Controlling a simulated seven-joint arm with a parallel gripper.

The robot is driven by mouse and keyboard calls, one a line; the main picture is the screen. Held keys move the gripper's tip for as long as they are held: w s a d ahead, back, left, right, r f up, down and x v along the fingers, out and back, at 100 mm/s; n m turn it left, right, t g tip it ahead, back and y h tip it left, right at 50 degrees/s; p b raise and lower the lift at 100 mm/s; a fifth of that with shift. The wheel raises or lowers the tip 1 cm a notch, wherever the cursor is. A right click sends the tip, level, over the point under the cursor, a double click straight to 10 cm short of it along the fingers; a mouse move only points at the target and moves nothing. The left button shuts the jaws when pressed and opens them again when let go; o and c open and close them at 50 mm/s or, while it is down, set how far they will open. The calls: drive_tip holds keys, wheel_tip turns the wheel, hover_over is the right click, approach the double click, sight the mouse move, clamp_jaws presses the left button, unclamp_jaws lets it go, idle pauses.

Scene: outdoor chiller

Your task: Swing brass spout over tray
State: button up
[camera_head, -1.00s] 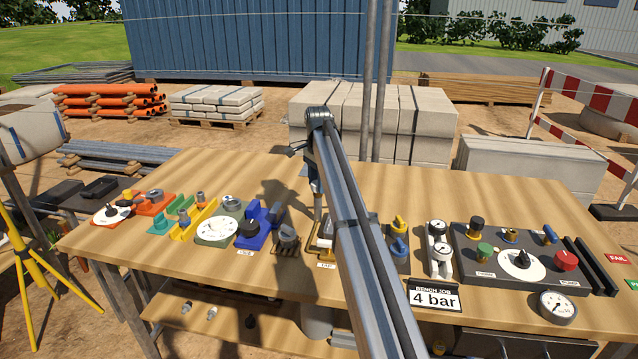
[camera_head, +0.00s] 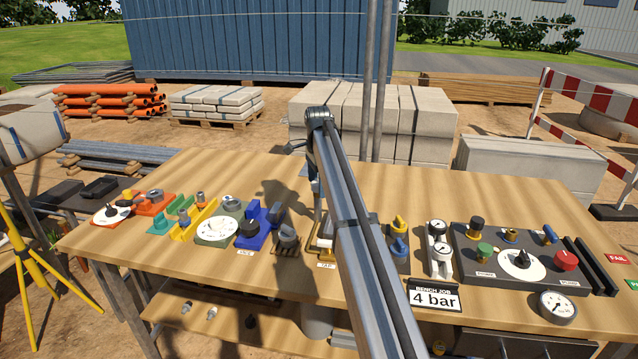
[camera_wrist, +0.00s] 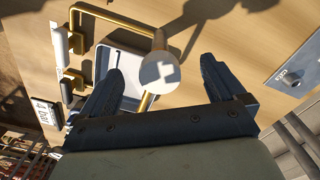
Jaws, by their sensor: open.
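The brass spout (camera_wrist: 115,18) shows in the wrist view as a bent tube at the top left, running right towards a round pale disc (camera_wrist: 160,72) on a brass stem. The white tray (camera_wrist: 106,62) lies below the spout at the left, partly covered by my left finger. My gripper (camera_wrist: 161,66) is open, with its dark fingers apart on either side of the disc and nothing held between them. In the head view, my arm hides most of the tap station, and only a thin brass part (camera_head: 319,226) shows left of it.
On the wooden bench, a blue fixture (camera_head: 262,228) stands left of the tap station. The "4 bar" sign (camera_head: 436,298) is near the front edge. The rear bench is clear.

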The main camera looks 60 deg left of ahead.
drive_tip(key=shift+r, duration=0.1)
drive_tip(key=shift+r, duration=3.4)
drive_tip(key=shift+r, duration=0.1)
wheel_tip(320, 180, up, 14)
drive_tip(key=shift+f, duration=0.15)
